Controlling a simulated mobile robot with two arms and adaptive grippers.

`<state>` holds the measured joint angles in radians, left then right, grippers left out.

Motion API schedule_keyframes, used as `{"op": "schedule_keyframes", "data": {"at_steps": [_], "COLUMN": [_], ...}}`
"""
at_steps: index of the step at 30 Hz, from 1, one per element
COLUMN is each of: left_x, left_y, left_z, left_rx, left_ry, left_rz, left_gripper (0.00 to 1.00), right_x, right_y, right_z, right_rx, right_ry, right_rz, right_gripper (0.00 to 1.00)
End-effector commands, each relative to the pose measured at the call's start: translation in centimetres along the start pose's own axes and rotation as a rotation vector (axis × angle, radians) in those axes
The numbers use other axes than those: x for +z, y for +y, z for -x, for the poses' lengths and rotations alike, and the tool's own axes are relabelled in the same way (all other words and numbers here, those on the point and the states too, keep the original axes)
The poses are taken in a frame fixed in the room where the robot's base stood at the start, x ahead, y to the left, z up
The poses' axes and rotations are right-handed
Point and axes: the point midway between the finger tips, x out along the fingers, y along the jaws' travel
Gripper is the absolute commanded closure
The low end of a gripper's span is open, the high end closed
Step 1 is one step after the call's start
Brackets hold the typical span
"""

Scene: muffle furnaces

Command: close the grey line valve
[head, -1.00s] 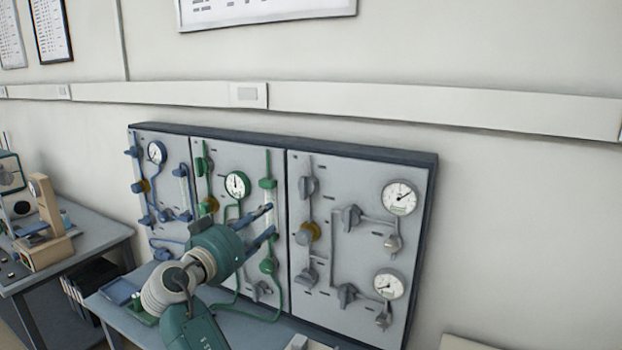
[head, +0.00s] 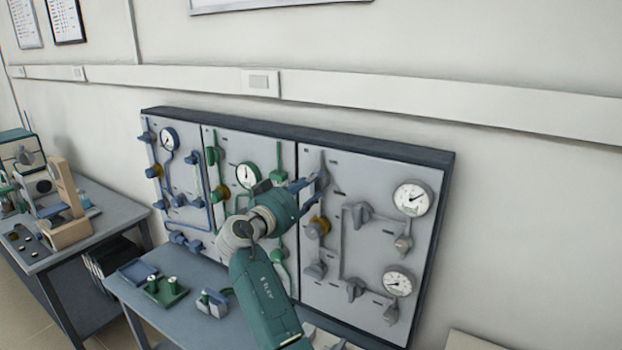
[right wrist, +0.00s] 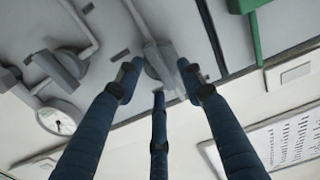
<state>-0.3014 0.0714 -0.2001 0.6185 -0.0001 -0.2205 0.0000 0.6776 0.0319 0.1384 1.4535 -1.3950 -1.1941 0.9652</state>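The right-hand grey panel (head: 385,250) carries several grey valves and two white gauges. My right gripper (head: 306,190) reaches up to this upper valve from the lower left. In the right wrist view its blue fingers (right wrist: 158,82) are spread, with the grey valve (right wrist: 156,60) just ahead and between their tips. Contact cannot be told. The fingers partly cover the valve in the head view. My left gripper is not in view.
More grey valves (head: 357,214) and a gauge (head: 411,198) lie right of the pipe. The green-line panel (head: 228,145) adjoins on the left, partly behind my right arm. A bench (head: 190,325) with small trays stands below.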

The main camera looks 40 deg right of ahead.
Motion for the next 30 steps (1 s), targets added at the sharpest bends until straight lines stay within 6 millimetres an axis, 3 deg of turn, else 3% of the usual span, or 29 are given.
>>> {"op": "schedule_keyframes", "data": {"at_steps": [11, 17, 30], "left_x": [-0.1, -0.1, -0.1], "left_y": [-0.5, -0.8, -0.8], "left_z": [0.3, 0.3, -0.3], "left_rx": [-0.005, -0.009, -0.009], "left_ry": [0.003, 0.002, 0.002], "left_rz": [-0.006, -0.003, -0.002], "left_gripper": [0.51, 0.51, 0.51], "right_x": [0.1, 0.1, 0.1], "right_y": [0.0, 0.0, -0.1], "right_z": [-0.7, -0.6, -0.6], "right_rx": [0.0, 0.0, -0.001], "right_ry": [0.0, 0.0, 0.001], "right_rz": [-0.001, -0.001, 0.066], "right_gripper": [0.61, 1.0, 1.0]}}
